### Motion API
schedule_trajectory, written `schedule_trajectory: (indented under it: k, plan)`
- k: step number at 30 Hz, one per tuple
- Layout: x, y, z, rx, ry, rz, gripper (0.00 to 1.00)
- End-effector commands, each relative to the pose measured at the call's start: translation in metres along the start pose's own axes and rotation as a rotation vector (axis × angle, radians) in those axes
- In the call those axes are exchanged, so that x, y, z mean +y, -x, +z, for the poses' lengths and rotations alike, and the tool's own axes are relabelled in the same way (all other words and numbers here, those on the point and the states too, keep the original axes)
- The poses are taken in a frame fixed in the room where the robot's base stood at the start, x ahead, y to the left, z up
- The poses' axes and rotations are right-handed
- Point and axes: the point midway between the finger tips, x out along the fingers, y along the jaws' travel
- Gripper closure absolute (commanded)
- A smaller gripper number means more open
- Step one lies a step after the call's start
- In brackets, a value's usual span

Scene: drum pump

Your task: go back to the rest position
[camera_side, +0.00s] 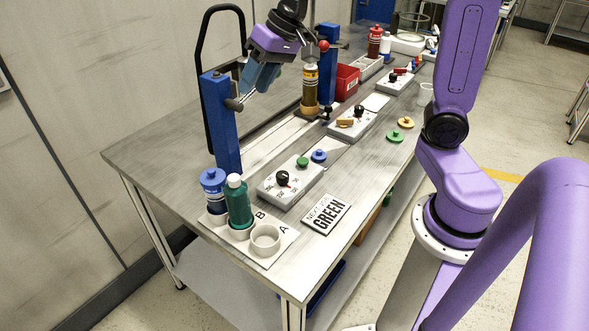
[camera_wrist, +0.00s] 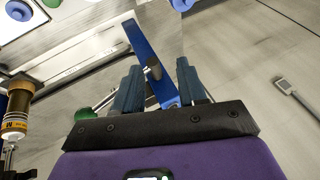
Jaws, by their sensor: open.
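My gripper (camera_side: 255,85) is above the back of the bench, tilted down toward the left blue post (camera_side: 221,125). A grey rod with a rounded end (camera_side: 235,104) sticks out from this post, close to my fingertips. In the wrist view my two blue-grey fingers (camera_wrist: 158,75) are apart, with nothing gripped. The rod end (camera_wrist: 154,72) and blue post (camera_wrist: 143,45) show in the gap between them. I cannot tell whether the fingers touch the rod. A yellow-and-dark cylinder (camera_side: 310,88) stands upright right of my gripper.
A second blue post (camera_side: 328,75) stands behind the cylinder. A black hoop-shaped frame (camera_side: 206,60) rises behind the left post.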

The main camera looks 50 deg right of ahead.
Motion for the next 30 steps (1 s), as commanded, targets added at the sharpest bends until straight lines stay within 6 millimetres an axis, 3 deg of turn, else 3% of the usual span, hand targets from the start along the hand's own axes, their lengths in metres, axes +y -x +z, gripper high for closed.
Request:
schedule_trajectory:
  k: [1, 7, 12, 15, 21, 30]
  plan:
    - [-0.009, -0.002, 0.028, -0.048, 0.088, 0.004, 0.59]
    - [-0.020, -0.005, 0.124, -0.211, 0.427, 0.027, 0.59]
    - [-0.007, 0.001, 0.199, -0.336, 0.723, 0.051, 0.59]
    - [0.007, 0.005, 0.233, -0.395, 0.885, 0.065, 0.59]
    - [0.033, 0.012, 0.272, -0.469, 1.103, 0.086, 0.59]
    - [0.041, 0.013, 0.280, -0.487, 1.162, 0.093, 0.59]
